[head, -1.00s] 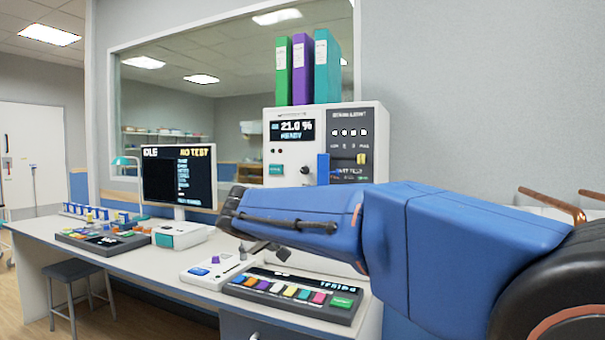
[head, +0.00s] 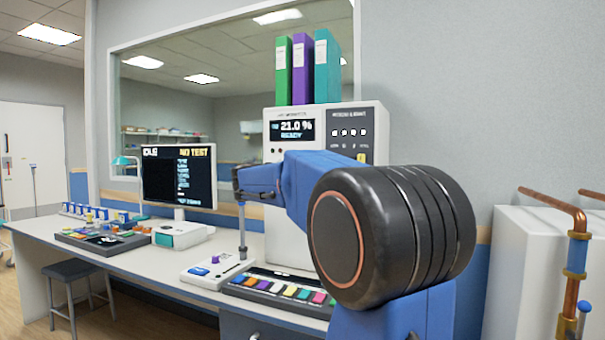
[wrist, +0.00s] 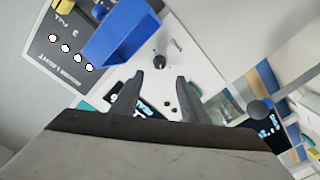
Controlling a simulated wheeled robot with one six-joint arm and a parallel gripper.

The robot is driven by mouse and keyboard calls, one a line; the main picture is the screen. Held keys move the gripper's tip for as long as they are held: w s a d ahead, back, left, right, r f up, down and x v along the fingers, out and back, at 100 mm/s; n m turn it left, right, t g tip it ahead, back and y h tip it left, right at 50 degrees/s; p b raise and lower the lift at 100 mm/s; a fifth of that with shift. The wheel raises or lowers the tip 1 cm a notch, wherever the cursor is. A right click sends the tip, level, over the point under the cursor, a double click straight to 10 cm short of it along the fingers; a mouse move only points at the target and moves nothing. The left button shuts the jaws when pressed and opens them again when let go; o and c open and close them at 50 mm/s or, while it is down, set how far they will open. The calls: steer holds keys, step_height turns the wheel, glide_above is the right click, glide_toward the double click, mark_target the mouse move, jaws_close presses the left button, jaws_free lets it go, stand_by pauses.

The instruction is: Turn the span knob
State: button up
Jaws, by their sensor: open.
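The white analyser cabinet (head: 285,230) stands on the bench, with a display (head: 292,131) reading 21.0 % and READY. In the wrist view a dark round knob (wrist: 162,43) sits on its white front, probably the span knob. I cannot read a label by it. My gripper (wrist: 159,82) is open and empty, its fingers toward the panel. The knob lies beyond the fingertips, roughly in line with the gap and apart from them. In the head view my blue arm hides the knob, and I cannot make out the fingers there.
A thin upright stalk (head: 243,230) stands on a small white unit on the bench. A tray of coloured keys (head: 275,288) lies before the cabinet. Binders (head: 301,70) stand on top.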

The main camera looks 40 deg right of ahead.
steer(key=x, duration=1.1)
steer(key=shift+w+d, duration=0.2)
steer(key=shift+d, duration=0.1)
jaws_close()
